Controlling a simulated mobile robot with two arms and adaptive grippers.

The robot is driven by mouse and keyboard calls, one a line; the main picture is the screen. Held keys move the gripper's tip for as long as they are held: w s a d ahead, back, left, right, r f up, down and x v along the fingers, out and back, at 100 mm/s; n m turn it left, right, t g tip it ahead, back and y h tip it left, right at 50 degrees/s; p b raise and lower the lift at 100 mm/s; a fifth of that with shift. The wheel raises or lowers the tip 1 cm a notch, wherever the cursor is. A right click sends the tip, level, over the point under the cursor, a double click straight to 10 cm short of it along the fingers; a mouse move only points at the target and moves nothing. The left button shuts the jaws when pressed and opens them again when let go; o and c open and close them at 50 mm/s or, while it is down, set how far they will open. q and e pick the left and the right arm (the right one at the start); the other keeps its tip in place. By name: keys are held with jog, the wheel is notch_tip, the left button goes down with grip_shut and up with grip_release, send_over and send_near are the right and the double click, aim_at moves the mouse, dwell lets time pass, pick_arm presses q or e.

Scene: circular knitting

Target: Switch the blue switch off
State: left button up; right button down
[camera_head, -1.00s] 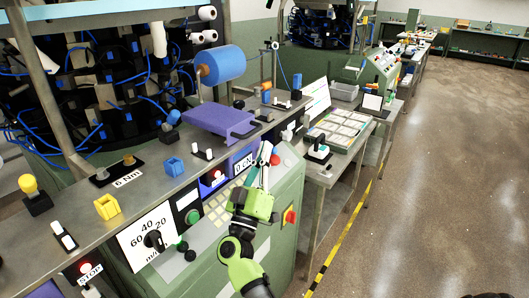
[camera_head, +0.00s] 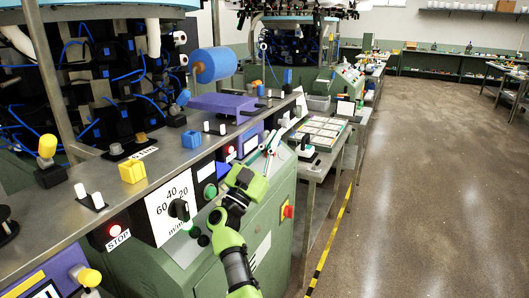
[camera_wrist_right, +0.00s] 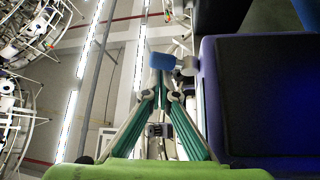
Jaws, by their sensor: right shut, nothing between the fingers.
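My right gripper (camera_head: 271,146) is green, with its fingers pointing up and away in front of the machine's control panel. In the right wrist view my right gripper (camera_wrist_right: 162,92) is shut, its fingertips together and nothing between them. Just past the tips in that view is a blue cylinder-shaped tip (camera_wrist_right: 162,61) on a pale stem, beside a purple panel (camera_wrist_right: 212,100). It looks like the blue switch, but I cannot tell its position, or whether the fingers touch it. In the head view the fingers hide that spot. My left gripper is out of view.
The steel shelf (camera_head: 140,190) above the panel carries a yellow block (camera_head: 132,171), a blue block (camera_head: 191,140) and a purple bracket (camera_head: 222,104). A black dial (camera_head: 179,209) and a red STOP light (camera_head: 114,230) are on the panel. The floor (camera_head: 410,190) at right is clear.

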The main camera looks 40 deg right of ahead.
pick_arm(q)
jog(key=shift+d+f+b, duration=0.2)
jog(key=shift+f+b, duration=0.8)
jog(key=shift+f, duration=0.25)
pick_arm(e)
jog(key=shift+f+m+g, duration=0.2)
jog(key=shift+m+g, duration=0.35)
jog(key=shift+m, duration=0.1)
jog(key=shift+f+m+g, duration=0.2)
jog(key=shift+m+g, duration=0.35)
jog(key=shift+m, duration=0.1)
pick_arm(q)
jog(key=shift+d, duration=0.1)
